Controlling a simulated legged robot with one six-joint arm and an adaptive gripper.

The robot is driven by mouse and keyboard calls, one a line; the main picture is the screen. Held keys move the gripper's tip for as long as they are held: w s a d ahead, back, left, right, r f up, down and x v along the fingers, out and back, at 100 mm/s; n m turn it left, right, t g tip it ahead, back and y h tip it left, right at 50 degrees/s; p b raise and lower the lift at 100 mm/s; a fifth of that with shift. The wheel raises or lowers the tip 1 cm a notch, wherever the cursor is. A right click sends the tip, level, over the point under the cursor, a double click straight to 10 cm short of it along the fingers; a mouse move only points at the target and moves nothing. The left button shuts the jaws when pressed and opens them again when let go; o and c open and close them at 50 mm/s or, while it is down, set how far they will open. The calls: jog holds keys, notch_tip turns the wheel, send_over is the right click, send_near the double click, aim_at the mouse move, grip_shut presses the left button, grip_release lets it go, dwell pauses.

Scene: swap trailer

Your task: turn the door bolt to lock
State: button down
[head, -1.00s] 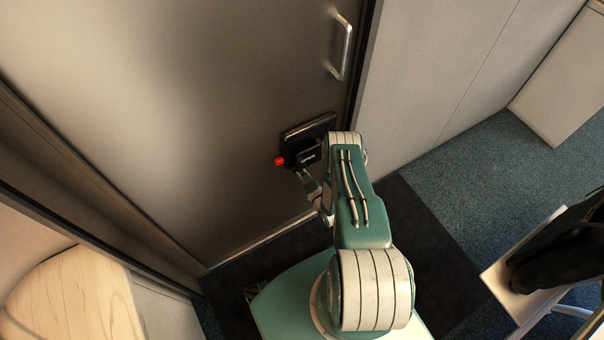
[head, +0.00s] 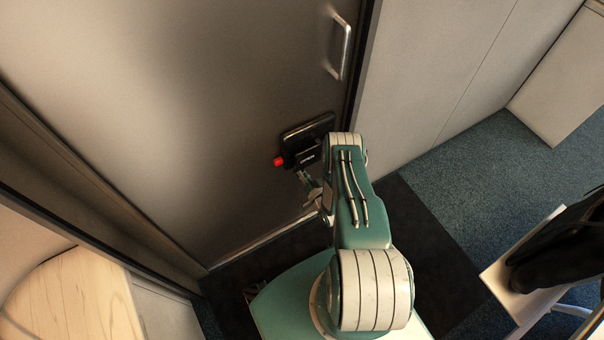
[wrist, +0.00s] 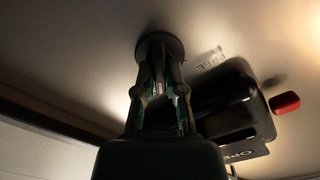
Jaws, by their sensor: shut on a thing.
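The door (head: 200,90) is a flat grey-brown panel and looks closed. A black lock box (head: 311,130) sits on it, with a red end piece (head: 279,161) on its left in the head view. In the wrist view the lock box (wrist: 232,98) and its red end piece (wrist: 285,103) are right of my gripper (wrist: 160,84). My gripper is shut on the door bolt's dark turn knob (wrist: 160,46), whose round base is against the door. In the head view my gripper (head: 305,178) is partly hidden by my arm, just below the lock box.
A metal pull handle (head: 340,48) is on the door above the lock. Faint lettering (wrist: 211,59) shows on the door beside the knob. A wooden round top (head: 70,300) is at lower left. A white seat or stand with a black item (head: 560,250) is at right.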

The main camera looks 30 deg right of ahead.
jog(key=shift+f+m, duration=0.1)
jog(key=shift+m, duration=0.8)
jog(key=c, duration=0.7)
grip_release()
jog(key=shift+d, duration=0.1)
jog(key=shift+s, duration=0.1)
jog(key=s, duration=1.1)
jog(key=shift+s+d, duration=0.3)
jog(key=shift+s, duration=0.1)
jog(key=shift+s, duration=0.1)
